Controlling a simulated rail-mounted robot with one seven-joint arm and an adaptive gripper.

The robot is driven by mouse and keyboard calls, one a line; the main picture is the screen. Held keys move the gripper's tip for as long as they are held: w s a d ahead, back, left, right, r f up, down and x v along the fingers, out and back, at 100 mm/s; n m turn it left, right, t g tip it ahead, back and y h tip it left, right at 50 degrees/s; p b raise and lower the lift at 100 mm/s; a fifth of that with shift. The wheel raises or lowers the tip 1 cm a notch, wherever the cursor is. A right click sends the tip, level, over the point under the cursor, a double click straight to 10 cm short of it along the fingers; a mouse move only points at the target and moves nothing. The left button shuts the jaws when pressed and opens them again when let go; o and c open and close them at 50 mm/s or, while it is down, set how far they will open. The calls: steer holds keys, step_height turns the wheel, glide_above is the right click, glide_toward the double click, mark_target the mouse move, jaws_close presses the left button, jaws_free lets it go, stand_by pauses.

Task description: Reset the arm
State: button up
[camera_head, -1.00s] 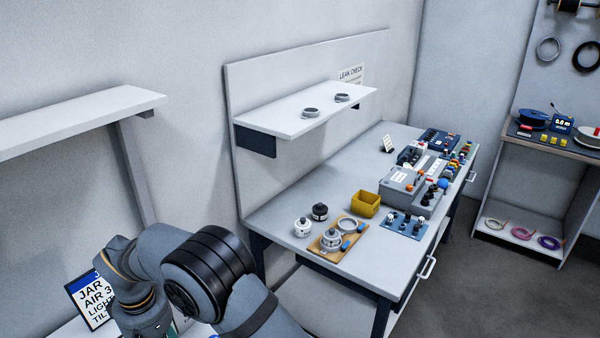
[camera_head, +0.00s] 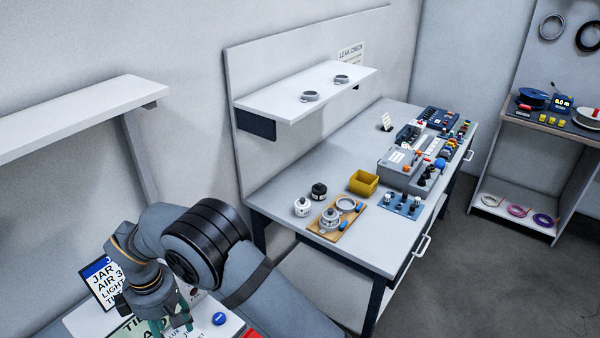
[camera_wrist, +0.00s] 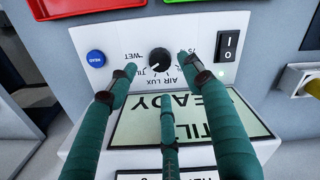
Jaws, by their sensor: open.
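My gripper (camera_head: 172,325) is at the lower left of the head view, above a white panel, with its wrist pointing down. In the wrist view its three teal fingers (camera_wrist: 158,75) are spread open and empty. A black knob (camera_wrist: 160,61) with a white mark lies beyond the fingertips, between the two outer ones. It has labels around it, including AIR, LUX and WET. I cannot tell whether any finger touches the panel. A pale green screen (camera_wrist: 195,118) reading TILT READY appears upside down, partly hidden by the fingers.
A blue button (camera_wrist: 96,58) and a black rocker switch (camera_wrist: 228,45) flank the knob. A sign (camera_head: 103,280) stands behind my wrist.

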steer(key=w+d+r+m+p, duration=0.1)
steer(key=w+d+r+m, duration=0.2)
steer(key=w+d+m, duration=0.4)
steer(key=w+d+r+m+t+p, duration=0.1)
steer(key=w+d+r+m, duration=0.2)
steer(key=w+d+m, duration=0.5)
steer(key=shift+w+d+r+y, duration=0.2)
steer(key=shift+d+y, duration=0.2)
steer(key=shift+d, duration=0.95)
steer(key=shift+r, duration=0.1)
